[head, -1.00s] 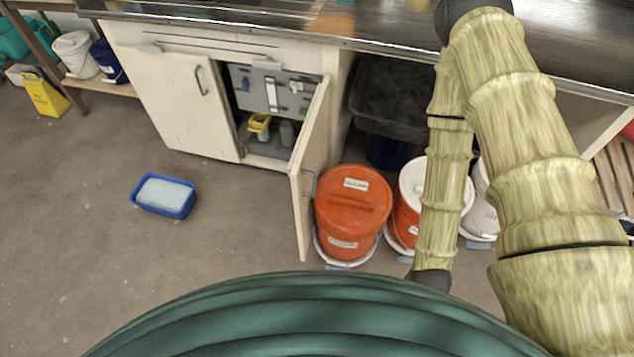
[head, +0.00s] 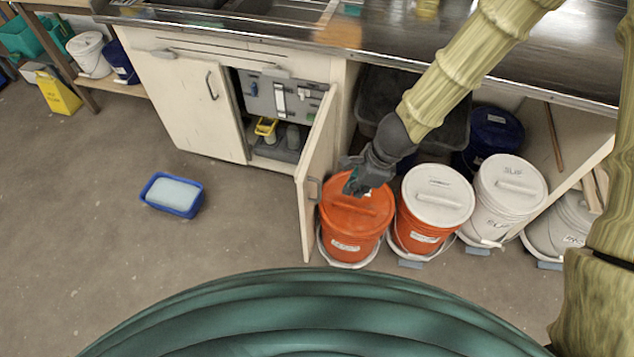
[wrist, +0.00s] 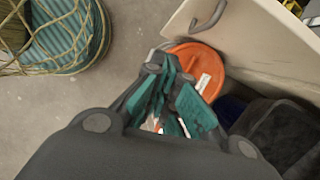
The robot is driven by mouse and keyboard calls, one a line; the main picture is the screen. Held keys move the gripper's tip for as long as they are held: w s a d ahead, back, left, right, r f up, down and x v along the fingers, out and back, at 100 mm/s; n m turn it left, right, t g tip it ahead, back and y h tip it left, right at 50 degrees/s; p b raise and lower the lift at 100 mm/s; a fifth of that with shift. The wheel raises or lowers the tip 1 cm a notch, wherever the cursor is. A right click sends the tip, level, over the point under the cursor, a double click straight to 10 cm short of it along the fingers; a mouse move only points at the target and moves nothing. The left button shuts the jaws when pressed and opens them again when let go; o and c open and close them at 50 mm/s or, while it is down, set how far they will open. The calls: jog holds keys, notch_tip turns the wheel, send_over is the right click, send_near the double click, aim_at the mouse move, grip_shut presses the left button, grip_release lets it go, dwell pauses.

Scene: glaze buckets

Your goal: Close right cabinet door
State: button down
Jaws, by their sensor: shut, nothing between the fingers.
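The right cabinet door (head: 317,172) is a cream panel standing wide open, swung out toward me, with a metal handle (head: 314,188) on its right-hand face. In the wrist view the door (wrist: 258,42) and its handle (wrist: 208,17) lie beyond my gripper. My gripper (head: 354,186) is shut and empty, just right of the door and over the lid of the orange bucket (head: 350,225). It appears apart from the door. The left cabinet door (head: 192,105) looks shut. The cabinet opening (head: 275,120) shows grey panels, a yellow item and a bottle.
An orange bucket with a white lid (head: 432,205) and a white bucket (head: 503,200) stand to the right on round dollies. A blue tub (head: 172,195) lies on the floor at left.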

notch_tip(320, 180, up, 3)
jog(key=w+a+m, duration=0.1)
jog(key=w+a, duration=0.1)
jog(key=b, duration=0.2)
send_over(319, 187)
jog(key=s, duration=0.3)
notch_tip(319, 187, down, 9)
jog(key=shift+s+a+r+y, duration=0.15)
jog(key=shift+a+y, duration=0.15)
jog(key=shift+y, duration=0.1)
